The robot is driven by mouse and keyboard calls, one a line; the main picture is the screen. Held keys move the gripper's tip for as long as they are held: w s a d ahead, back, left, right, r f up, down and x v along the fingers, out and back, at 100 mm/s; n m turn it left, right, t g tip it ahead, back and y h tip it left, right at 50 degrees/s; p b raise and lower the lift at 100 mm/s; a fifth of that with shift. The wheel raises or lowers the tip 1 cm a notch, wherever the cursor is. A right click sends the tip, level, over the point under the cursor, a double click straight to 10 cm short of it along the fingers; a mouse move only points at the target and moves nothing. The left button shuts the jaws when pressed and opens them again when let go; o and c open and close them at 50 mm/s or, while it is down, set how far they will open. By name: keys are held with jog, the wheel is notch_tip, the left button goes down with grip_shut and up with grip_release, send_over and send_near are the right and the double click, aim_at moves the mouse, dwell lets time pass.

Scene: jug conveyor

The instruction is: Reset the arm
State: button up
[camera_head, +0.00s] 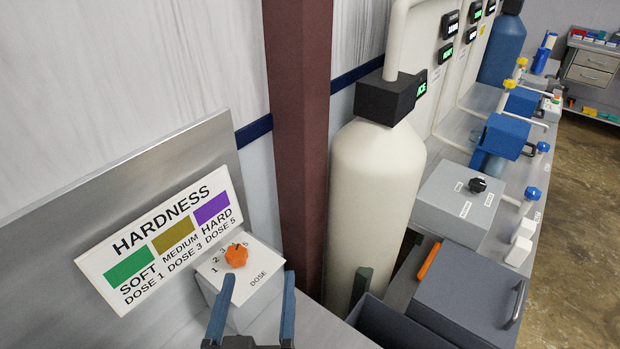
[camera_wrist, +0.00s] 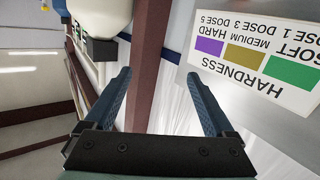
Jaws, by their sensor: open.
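My gripper (camera_head: 256,290) is at the bottom of the head view, with its two blue fingers pointing up and spread apart. It is open with nothing between the fingers. It is in front of the grey dose box (camera_head: 262,272), which has an orange knob (camera_head: 236,255); I cannot tell whether they touch. In the wrist view the fingers of my gripper (camera_wrist: 162,85) are also apart, with a brown post (camera_wrist: 150,50) and white wall behind them. The hardness sign (camera_wrist: 258,62) appears upside down at the right there, and upright in the head view (camera_head: 165,240).
The brown post (camera_head: 302,120) and a large cream tank (camera_head: 375,190) stand right of the dose box. A dark open bin (camera_head: 375,318) and a grey lidded box (camera_head: 465,290) are at lower right. A bench with blue valves (camera_head: 502,135) runs back. The floor (camera_head: 585,200) at right is clear.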

jog(key=w+d+r+t, duration=0.2)
jog(key=r+t, duration=0.1)
jog(key=r, duration=0.7)
jog(key=w+d+r+t, duration=0.2)
jog(key=d+r, duration=0.1)
jog(key=r, duration=0.8)
jog(key=s+d+r+t, duration=0.1)
jog(key=s+r+t, duration=0.1)
jog(key=r, duration=0.8)
jog(key=s+d+r+m+t, duration=0.1)
jog(key=s+r+t, duration=0.2)
jog(key=r, duration=0.7)
jog(key=shift+s+r, duration=0.25)
jog(key=shift+s, duration=0.6)
